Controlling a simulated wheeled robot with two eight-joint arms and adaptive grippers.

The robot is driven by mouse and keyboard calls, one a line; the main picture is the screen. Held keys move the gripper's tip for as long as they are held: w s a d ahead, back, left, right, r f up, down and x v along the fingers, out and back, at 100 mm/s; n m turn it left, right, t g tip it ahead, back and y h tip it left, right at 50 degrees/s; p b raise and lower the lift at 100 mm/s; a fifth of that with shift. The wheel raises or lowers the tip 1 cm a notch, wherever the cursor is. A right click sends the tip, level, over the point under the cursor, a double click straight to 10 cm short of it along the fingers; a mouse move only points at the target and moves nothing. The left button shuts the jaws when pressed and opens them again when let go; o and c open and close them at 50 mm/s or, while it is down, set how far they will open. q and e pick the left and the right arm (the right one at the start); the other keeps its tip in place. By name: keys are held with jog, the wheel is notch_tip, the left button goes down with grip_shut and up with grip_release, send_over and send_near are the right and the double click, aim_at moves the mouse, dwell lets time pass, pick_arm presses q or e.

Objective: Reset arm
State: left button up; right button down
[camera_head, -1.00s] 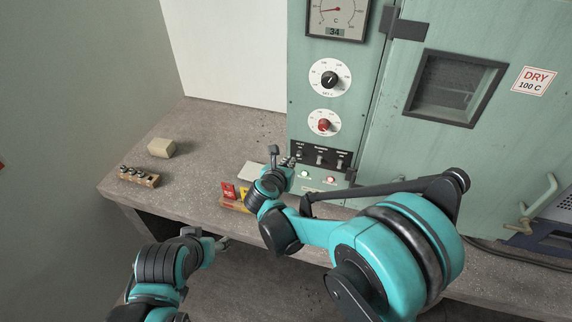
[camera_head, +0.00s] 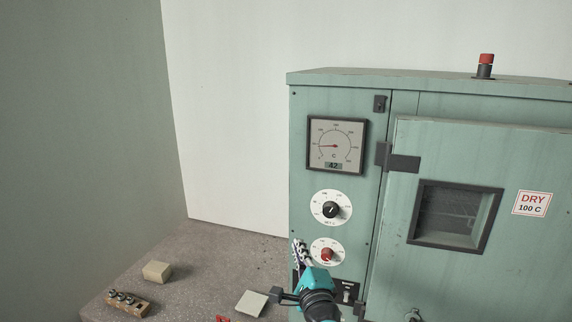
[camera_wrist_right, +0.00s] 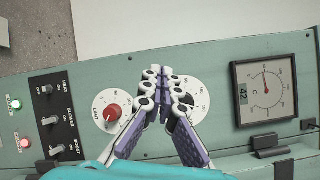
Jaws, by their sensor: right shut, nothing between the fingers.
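My right gripper (camera_head: 302,253) rises from the bottom of the head view, in front of the oven's control panel by the lower dial with the red knob (camera_head: 327,255). In the right wrist view my right gripper (camera_wrist_right: 163,78) has its two fingers together at the tips, with nothing between them. The fingers partly cover the upper dial with the black knob (camera_wrist_right: 200,92); the red knob (camera_wrist_right: 112,113) shows beside them. Whether the fingers touch the panel I cannot tell. My left gripper is not in view.
The green oven (camera_head: 340,90) carries a temperature gauge (camera_head: 335,145) reading 42 and a windowed door (camera_head: 455,215). Switches (camera_wrist_right: 50,120) and lit lamps show in the wrist view. A beige block (camera_head: 157,271), a wooden holder (camera_head: 128,303) and a pale pad (camera_head: 251,303) lie on the bench.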

jog(key=s+d+f+n+g+h+b, duration=0.1)
jog(key=s+d+f+n+g, duration=0.4)
jog(key=s+f+n, duration=0.5)
jog(key=s+d+f+n+g+h+b, duration=0.1)
jog(key=s+d+f+n+g, duration=0.5)
jog(key=s, duration=0.8)
jog(key=d+f+n+h, duration=0.1)
jog(key=d+f+n, duration=0.2)
jog(key=f+n, duration=0.1)
jog(key=shift+d+f, duration=0.15)
jog(key=shift+f, duration=0.65)
jog(key=shift+s, duration=0.1)
